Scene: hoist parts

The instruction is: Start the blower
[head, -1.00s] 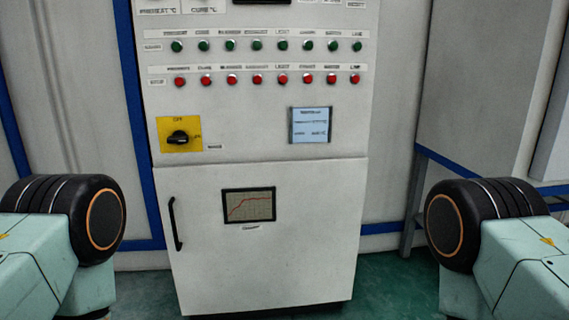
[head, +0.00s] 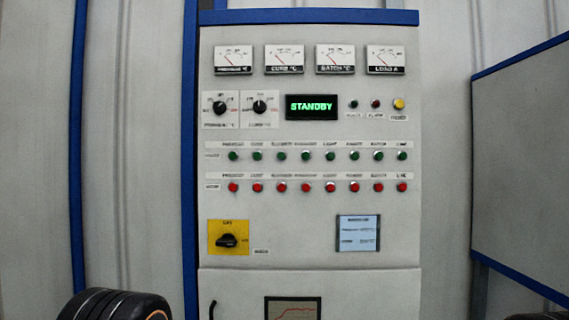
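A light grey control cabinet (head: 310,205) stands upright straight ahead. It has a row of several green buttons (head: 306,156) above a row of several red buttons (head: 306,187). Small labels run above each row. The third label from the left (head: 281,144) looks like it may read blower, but it is blurred. Below that label is a green button (head: 282,156), with a red button (head: 281,187) under it. The display (head: 311,107) reads STANDBY in green. Neither gripper is in view; only dark rounded parts of my arms show at the bottom edge.
Several dial gauges (head: 287,60) line the cabinet top. Two black knobs (head: 220,107) sit left of the display, small lamps and a yellow button (head: 399,104) to its right. A black rotary switch (head: 227,241) sits on a yellow plate. A blue-edged grey panel (head: 520,170) stands at right.

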